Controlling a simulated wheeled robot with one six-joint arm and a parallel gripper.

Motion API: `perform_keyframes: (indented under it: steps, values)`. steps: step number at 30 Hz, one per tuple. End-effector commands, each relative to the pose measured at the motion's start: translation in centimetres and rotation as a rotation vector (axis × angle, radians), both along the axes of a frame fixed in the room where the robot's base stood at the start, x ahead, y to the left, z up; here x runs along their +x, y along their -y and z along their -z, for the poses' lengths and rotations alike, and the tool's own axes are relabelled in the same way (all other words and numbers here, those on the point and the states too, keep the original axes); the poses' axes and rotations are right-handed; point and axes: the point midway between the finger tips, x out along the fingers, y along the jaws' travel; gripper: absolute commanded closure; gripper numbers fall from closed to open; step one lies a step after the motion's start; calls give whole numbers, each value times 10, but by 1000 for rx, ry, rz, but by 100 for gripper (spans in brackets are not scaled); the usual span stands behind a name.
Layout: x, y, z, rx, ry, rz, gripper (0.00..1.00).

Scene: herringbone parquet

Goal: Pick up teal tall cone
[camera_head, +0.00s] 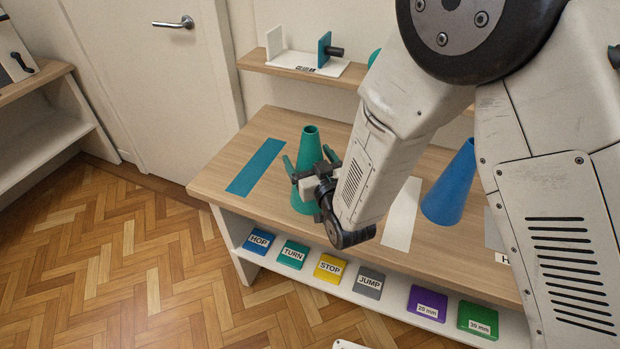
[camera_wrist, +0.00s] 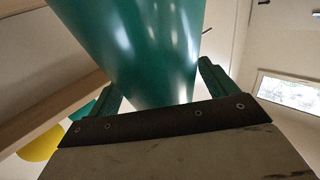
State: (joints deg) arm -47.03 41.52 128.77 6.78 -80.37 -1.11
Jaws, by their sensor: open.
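The teal tall cone (camera_head: 309,143) stands upright on the wooden table top, near a teal strip (camera_head: 256,167). My gripper (camera_head: 308,157) is at the cone, with one green finger on each side of it. The jaws are open. In the wrist view the cone (camera_wrist: 135,40) fills the middle, between the two fingers of my gripper (camera_wrist: 158,82). I cannot tell whether either finger touches it. My gripper hides part of the cone's lower right side in the head view.
A blue cone (camera_head: 449,187) stands to the right, beyond a white strip (camera_head: 402,214). A raised shelf (camera_head: 280,68) at the back holds a white stand with a teal plate (camera_head: 324,49). Labelled tiles, such as the yellow STOP tile (camera_head: 330,267), lie on the lower shelf.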

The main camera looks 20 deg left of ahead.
Motion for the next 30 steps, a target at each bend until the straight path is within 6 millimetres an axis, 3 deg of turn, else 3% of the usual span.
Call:
perform_keyframes:
  steps: [10, 15, 17, 30]
  values:
    - [6, -7, 0, 0, 0, -2, 18]
    - [6, -8, 0, 0, 0, -3, 65]
    - [6, -8, 0, 0, 0, -3, 78]
    - [6, -8, -10, 1, 2, -3, 78]
